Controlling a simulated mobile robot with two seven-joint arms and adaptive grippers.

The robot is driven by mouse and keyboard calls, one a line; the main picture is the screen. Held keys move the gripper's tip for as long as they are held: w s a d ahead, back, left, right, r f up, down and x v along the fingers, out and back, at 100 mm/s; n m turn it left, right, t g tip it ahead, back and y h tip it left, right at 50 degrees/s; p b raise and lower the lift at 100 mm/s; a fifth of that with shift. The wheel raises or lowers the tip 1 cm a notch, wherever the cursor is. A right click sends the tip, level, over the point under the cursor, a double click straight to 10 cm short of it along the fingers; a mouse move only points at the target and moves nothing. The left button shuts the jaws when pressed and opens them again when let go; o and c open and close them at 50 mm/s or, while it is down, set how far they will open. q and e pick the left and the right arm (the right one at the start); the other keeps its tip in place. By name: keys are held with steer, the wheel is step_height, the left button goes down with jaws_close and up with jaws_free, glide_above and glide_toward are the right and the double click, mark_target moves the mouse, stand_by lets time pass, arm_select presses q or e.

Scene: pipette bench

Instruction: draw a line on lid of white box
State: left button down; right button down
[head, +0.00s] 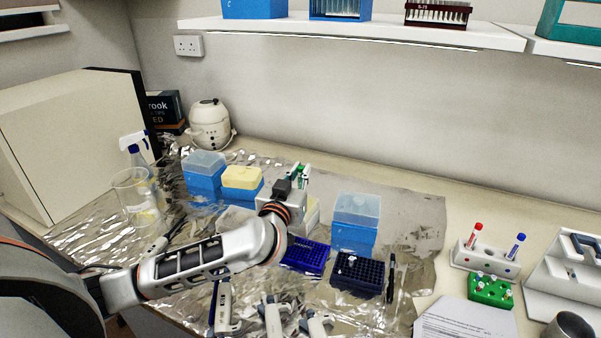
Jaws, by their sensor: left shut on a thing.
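My left arm reaches in from the left over the foil-covered bench. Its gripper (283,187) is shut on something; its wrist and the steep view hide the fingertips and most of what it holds. A white box (312,214) shows partly behind and right of my wrist. Its lid is mostly hidden, and I cannot tell whether the gripper or held thing touches it. Green and white slim items (304,171) stand just behind the gripper. A slim black pen-like item (390,277) lies on the foil at the right. My right gripper is not in view.
Blue tip boxes (204,184) stand left, another (354,236) right of my wrist. Dark blue racks (357,274) and several pipettes (273,317) lie in front. A tube holder (483,262) and green rack (490,291) are at right. A shelf (350,30) overhangs the back.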

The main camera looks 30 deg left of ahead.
arm_select(q)
steer(key=shift+r, duration=0.1)
stand_by(0.3)
steer(key=shift+r, duration=2.45)
steer(key=shift+a, duration=0.1)
